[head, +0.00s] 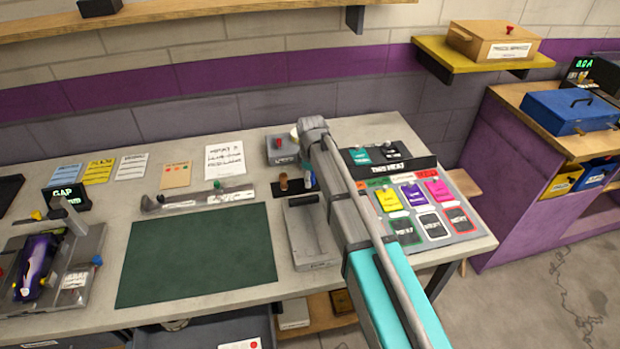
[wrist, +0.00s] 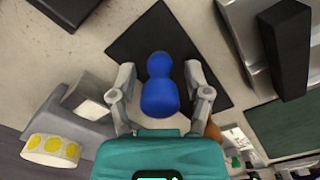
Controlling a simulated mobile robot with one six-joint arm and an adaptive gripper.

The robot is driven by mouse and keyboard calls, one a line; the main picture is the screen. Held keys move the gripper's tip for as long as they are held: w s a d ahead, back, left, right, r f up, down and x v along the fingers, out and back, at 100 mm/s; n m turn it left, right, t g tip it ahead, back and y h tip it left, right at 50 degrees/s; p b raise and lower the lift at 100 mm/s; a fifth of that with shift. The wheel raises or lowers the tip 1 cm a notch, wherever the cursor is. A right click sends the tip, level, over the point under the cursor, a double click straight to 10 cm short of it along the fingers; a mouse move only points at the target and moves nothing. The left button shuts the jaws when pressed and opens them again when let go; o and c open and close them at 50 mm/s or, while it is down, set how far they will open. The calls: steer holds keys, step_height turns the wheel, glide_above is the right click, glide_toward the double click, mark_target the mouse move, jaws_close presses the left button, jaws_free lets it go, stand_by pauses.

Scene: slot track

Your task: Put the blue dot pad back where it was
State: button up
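A blue, rounded, knobbed piece (wrist: 160,85), which looks like the blue dot pad, is in the middle of the wrist view over a black square mat (wrist: 130,45). My gripper (wrist: 159,68) has one finger on each side of it, with a visible gap on both sides, so it is open around the piece. I cannot tell how high the piece is above the mat. In the head view a small bit of blue (head: 309,178) shows beside my arm, which hides most of this spot.
A brown knobbed piece (head: 283,182) stands close by. A grey box (head: 280,150) and a white roll with yellow dots (wrist: 52,150) are near my gripper. A grey tray with a black bar (head: 308,235) stands in front. The green mat (head: 200,255) is clear.

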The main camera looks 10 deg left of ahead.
steer(key=shift+r, duration=0.15)
stand_by(0.3)
step_height(320, 180, up, 12)
steer(key=p, duration=1.2)
stand_by(0.9)
steer(key=shift+d, duration=0.4)
steer(key=s+d+m, duration=0.5)
steer(key=d, duration=0.6)
steer(key=s+d+m, duration=0.5)
steer(key=s+d, duration=0.1)
steer(key=d, duration=0.5)
steer(key=s+d+m, duration=0.6)
steer(key=d, duration=0.5)
steer(key=shift+s+d, duration=0.15)
steer(key=shift+d, duration=0.05)
